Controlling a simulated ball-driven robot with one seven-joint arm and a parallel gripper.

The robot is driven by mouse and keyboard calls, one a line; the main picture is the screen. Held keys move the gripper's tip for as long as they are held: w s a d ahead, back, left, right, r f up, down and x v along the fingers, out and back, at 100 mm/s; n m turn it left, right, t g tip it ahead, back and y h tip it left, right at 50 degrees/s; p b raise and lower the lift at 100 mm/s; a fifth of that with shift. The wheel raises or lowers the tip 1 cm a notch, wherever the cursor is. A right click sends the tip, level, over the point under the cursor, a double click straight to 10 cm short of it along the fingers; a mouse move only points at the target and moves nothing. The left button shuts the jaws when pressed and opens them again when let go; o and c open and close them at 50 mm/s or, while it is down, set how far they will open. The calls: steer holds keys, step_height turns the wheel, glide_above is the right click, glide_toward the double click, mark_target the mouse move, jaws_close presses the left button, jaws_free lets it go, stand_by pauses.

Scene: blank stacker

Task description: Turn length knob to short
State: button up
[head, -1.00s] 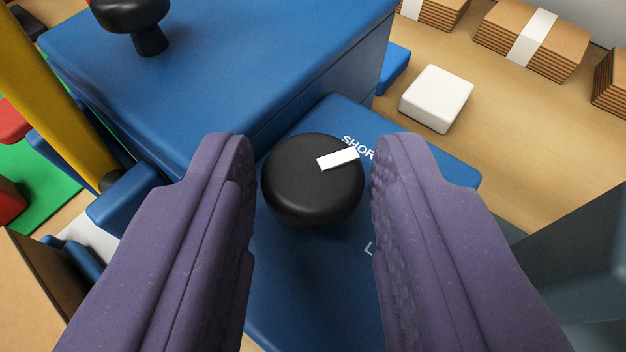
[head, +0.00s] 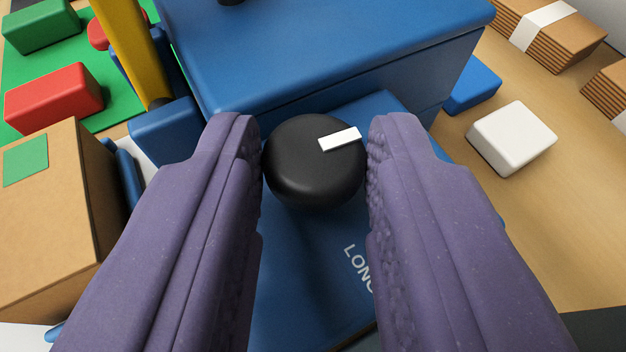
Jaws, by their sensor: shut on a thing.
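The length knob (head: 312,175) is a round black knob with a white pointer mark (head: 340,139) on top. The mark points right and slightly up, toward the right finger. My gripper (head: 314,155) is shut on the knob, with one purple finger on each side. The knob stands on a blue panel (head: 300,275). The word LONG (head: 358,268) shows on it below the knob, partly covered by the right finger. The SHORT label is not visible now.
A large blue housing (head: 320,50) stands just behind the knob. A yellow post (head: 137,55) and a cardboard box (head: 50,230) are at left, with red (head: 55,95) and green (head: 40,25) blocks. A white block (head: 512,138) and banded stacks (head: 550,30) lie on the wooden table at right.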

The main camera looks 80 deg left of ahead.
steer(key=o, duration=0.7)
steer(key=p+v, duration=0.1)
steer(key=v, duration=0.7)
steer(key=shift+p, duration=0.35)
